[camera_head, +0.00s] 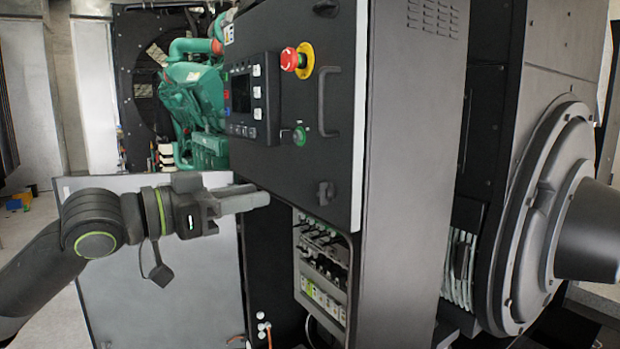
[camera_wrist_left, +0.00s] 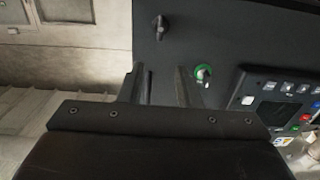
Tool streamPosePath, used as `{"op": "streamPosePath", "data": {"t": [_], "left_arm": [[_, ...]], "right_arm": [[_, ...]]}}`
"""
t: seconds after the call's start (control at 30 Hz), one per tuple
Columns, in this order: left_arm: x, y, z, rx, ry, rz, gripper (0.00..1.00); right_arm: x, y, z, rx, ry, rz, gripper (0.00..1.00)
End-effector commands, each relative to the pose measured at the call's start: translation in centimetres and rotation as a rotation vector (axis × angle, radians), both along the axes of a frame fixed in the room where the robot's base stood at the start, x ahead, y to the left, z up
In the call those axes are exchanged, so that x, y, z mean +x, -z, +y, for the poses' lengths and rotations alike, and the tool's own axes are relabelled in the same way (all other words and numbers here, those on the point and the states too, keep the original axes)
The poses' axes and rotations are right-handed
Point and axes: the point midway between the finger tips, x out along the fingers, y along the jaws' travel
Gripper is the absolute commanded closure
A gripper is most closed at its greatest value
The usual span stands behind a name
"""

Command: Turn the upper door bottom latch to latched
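The upper door (camera_head: 290,170) is a dark panel on the cabinet front and looks closed. Its bottom latch (camera_head: 325,193) is a small black knob near the lower right corner. In the left wrist view a black latch (camera_wrist_left: 160,28), which looks like the same one, is beyond the fingertips. I cannot tell whether it is latched. My left gripper (camera_head: 262,199) reaches in from the left, near the door's lower edge, left of the latch and apart from it. In the wrist view its two fingers (camera_wrist_left: 162,75) stand apart with nothing between them. My right gripper is out of view.
The door also carries a control panel (camera_head: 250,98), a red emergency stop (camera_head: 293,59), a curved handle (camera_head: 328,100) and a green-ringed switch (camera_head: 299,135). Below it is an open bay with wiring and terminals (camera_head: 322,265). A grey panel (camera_head: 160,300) stands behind my left arm.

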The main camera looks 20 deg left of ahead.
Motion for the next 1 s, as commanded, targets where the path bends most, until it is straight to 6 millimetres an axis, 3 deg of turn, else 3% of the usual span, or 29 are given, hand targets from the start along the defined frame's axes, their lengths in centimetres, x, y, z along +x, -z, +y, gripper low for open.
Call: {"op": "streamPosePath", "data": {"t": [1.0], "left_arm": [[6.9,-0.2,-5.5,-0.005,0.004,0.002,0.69]], "right_arm": [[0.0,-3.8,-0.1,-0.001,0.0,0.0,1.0]]}}
